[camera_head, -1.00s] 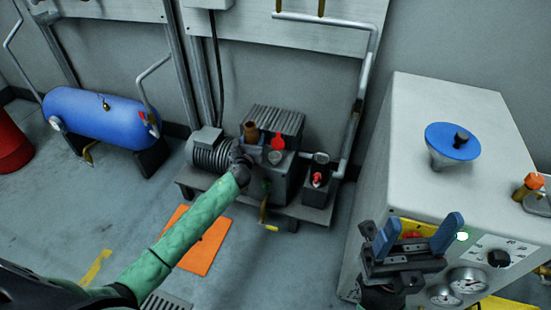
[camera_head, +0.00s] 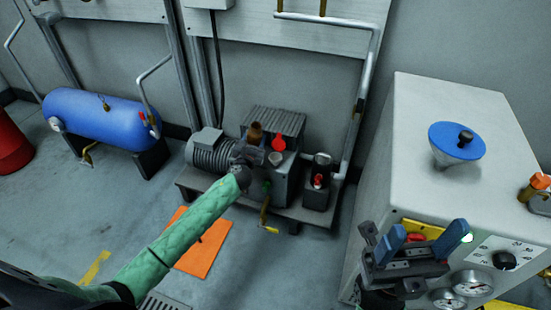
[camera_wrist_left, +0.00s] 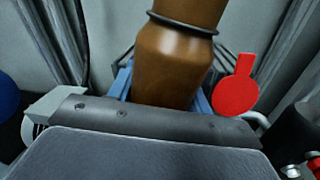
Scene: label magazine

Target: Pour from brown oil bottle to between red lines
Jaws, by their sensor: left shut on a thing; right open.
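My left gripper (camera_wrist_left: 160,95) is shut on the brown oil bottle (camera_wrist_left: 175,60), which fills the upper middle of the left wrist view. In the head view the bottle (camera_head: 254,133) shows small above the pump (camera_head: 215,152), and my left arm hides part of the gripper. The bottle looks tilted a little there. A red round tag or cap (camera_head: 278,143) is on the pump to the right of the bottle; it also shows in the left wrist view (camera_wrist_left: 237,92). The red lines cannot be made out. My right gripper (camera_head: 428,242) is open and empty in front of the grey cabinet.
The grey cabinet (camera_head: 415,130) with a blue funnel-like piece (camera_head: 456,141), dials and gauges stands at right. A small black box with a red part (camera_head: 318,182) sits beside the pump. A blue tank (camera_head: 100,118) and an orange mat (camera_head: 203,240) are at left.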

